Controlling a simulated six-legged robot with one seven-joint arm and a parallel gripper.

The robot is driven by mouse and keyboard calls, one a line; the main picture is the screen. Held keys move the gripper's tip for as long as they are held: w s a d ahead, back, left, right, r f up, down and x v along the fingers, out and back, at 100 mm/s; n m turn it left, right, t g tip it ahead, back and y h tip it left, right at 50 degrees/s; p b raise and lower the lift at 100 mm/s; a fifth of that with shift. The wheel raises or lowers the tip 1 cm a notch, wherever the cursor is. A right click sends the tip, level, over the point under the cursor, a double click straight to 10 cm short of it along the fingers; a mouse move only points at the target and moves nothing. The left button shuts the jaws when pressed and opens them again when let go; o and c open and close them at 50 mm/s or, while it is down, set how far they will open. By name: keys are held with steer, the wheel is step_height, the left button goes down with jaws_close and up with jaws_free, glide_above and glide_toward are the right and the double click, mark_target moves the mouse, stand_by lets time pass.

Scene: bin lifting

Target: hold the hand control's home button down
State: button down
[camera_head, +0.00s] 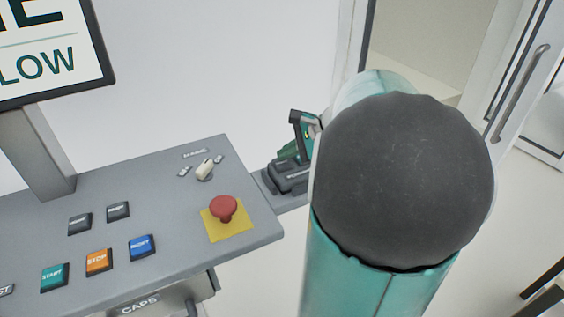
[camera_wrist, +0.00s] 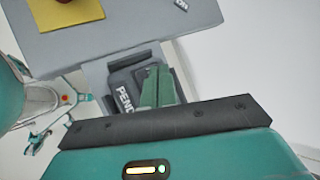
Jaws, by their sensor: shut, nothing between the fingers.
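A dark grey cradle (camera_head: 290,178) sits on a small grey side shelf right of the console. In the wrist view its dark plate (camera_wrist: 124,92) carries lettering that begins "PEND". My gripper (camera_head: 290,152) is at this cradle, mostly hidden behind my arm in the head view. In the wrist view my gripper's green fingers (camera_wrist: 156,75) are together with nothing between them, over the plate's right part. They cover what lies beneath. I cannot make out the hand control's outline or its home button in either view, nor whether the fingertips touch anything.
The grey console (camera_head: 130,200) holds a red mushroom button (camera_head: 223,208) on a yellow plate, a selector knob (camera_head: 205,170) and several coloured push buttons. A screen (camera_head: 50,50) stands at the upper left. A glazed door (camera_head: 520,80) is at the right.

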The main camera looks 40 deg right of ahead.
mark_target(286, 163)
steer(key=shift+r, duration=0.35)
steer(key=shift+r, duration=2.5)
steer(key=shift+a, duration=0.1)
steer(key=s+a+f+n+g+h, duration=0.1)
steer(key=s+a+n, duration=0.2)
steer(key=a+n, duration=0.4)
steer(key=s+a+f+n+g+h, duration=0.1)
steer(key=s+a+f+n, duration=0.1)
steer(key=a+n, duration=0.5)
steer(key=s+a+f+n+h, duration=0.1)
steer(key=s+a+n, duration=0.3)
steer(key=a+n, duration=0.4)
steer(key=a, duration=0.5)
steer(key=shift+s+a+f+g+h, duration=0.2)
steer(key=shift+s+g+h, duration=0.1)
steer(key=shift+g+h, duration=0.1)
